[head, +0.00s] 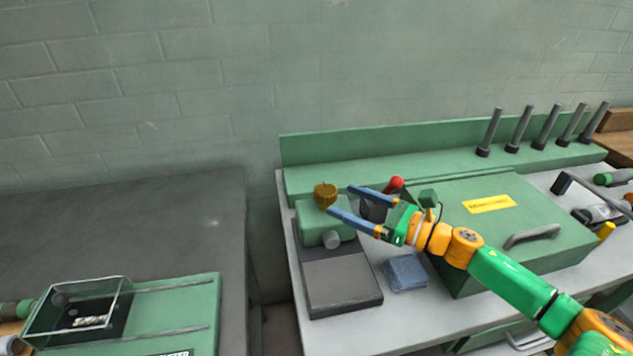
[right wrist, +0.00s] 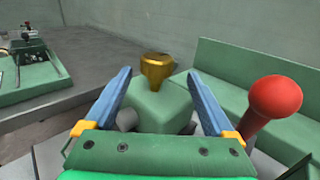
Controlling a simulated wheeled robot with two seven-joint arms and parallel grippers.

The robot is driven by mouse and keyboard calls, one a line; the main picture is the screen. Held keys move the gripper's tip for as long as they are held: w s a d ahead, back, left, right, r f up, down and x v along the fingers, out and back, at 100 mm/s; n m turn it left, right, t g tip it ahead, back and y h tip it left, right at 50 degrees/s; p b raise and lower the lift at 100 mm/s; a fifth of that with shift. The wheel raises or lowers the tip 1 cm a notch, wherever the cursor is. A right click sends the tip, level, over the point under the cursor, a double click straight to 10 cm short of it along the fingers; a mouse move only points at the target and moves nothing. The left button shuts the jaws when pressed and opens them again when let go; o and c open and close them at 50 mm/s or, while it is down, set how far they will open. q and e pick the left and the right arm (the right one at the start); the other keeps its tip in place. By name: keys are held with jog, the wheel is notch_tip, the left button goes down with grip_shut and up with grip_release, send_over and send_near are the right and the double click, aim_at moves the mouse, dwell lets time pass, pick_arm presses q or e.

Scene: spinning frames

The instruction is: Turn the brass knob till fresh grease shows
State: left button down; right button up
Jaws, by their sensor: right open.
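The brass knob (head: 326,195) stands upright on top of a small green housing (head: 322,227) at the left end of the bench. My right gripper (head: 339,199) comes in from the right with its blue fingers apart, the fingertips close to the knob. In the right wrist view the knob (right wrist: 157,68) shows ahead, in the gap between the open fingers (right wrist: 160,78) and beyond their tips. Nothing is held. No grease can be made out. My left gripper does not show.
A red ball-ended lever (head: 396,183) stands just behind the right gripper; it looms at right in the wrist view (right wrist: 275,98). A green box with a handle (head: 510,222) fills the bench to the right. A blue cloth (head: 405,272) lies in front. A glass-sided case (head: 78,308) stands at lower left.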

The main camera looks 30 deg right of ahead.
aim_at(336, 197)
jog(key=shift+w+a+r, duration=0.3)
jog(key=shift+a+r, duration=0.25)
jog(key=x, duration=0.1)
jog(key=p+x, duration=0.1)
jog(key=x, duration=0.1)
jog(key=shift+w+f+p, duration=0.3)
jog(key=shift+w, duration=0.05)
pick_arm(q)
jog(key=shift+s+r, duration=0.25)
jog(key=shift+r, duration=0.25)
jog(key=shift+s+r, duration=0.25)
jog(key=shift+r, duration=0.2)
pick_arm(e)
jog(key=shift+w+a, duration=0.35)
jog(key=shift+f, duration=0.1)
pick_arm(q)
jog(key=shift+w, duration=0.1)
pick_arm(e)
jog(key=c, duration=1.4)
